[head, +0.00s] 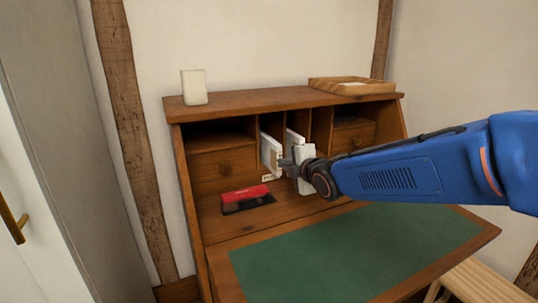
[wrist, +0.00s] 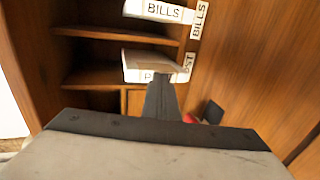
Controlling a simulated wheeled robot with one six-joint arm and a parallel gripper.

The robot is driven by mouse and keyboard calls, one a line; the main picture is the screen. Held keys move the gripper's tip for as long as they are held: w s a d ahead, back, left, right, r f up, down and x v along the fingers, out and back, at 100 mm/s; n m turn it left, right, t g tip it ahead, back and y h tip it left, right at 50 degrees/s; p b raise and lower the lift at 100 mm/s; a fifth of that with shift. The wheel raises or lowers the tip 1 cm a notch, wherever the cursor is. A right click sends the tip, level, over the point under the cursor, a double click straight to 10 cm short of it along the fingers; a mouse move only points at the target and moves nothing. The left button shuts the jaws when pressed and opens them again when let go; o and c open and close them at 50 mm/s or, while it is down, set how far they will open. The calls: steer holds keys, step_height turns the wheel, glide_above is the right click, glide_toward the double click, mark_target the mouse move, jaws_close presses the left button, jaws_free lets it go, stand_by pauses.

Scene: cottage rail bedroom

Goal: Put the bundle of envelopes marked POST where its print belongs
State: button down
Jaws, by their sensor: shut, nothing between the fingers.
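The white envelope bundle with print starting with P (wrist: 135,65) stands in a pigeonhole of the wooden desk; in the head view it is the left white bundle (head: 267,150). The slot label below it (head: 267,178) reads PO, the rest hidden. In the wrist view this label (wrist: 187,65) shows ST, partly covered by my finger. A second bundle, marked BILLS (wrist: 160,10), stands in a neighbouring slot labelled BILLS (wrist: 199,20). My gripper (head: 284,163) is shut and empty, its tip close in front of the POST bundle; I cannot tell whether they touch.
A red and black item (head: 247,197) lies on the desk floor below the slots. The green writing flap (head: 330,255) is clear. A wooden tray (head: 352,87) and a white block (head: 194,87) stand on top. A stool (head: 480,283) is at lower right.

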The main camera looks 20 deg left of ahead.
steer(key=shift+w+a, duration=1.05)
steer(key=shift+a, duration=0.15)
steer(key=shift+d, duration=0.1)
steer(key=s+d, duration=0.5)
steer(key=d, duration=0.1)
steer(key=shift+s, duration=0.15)
stand_by(0.4)
stand_by(0.4)
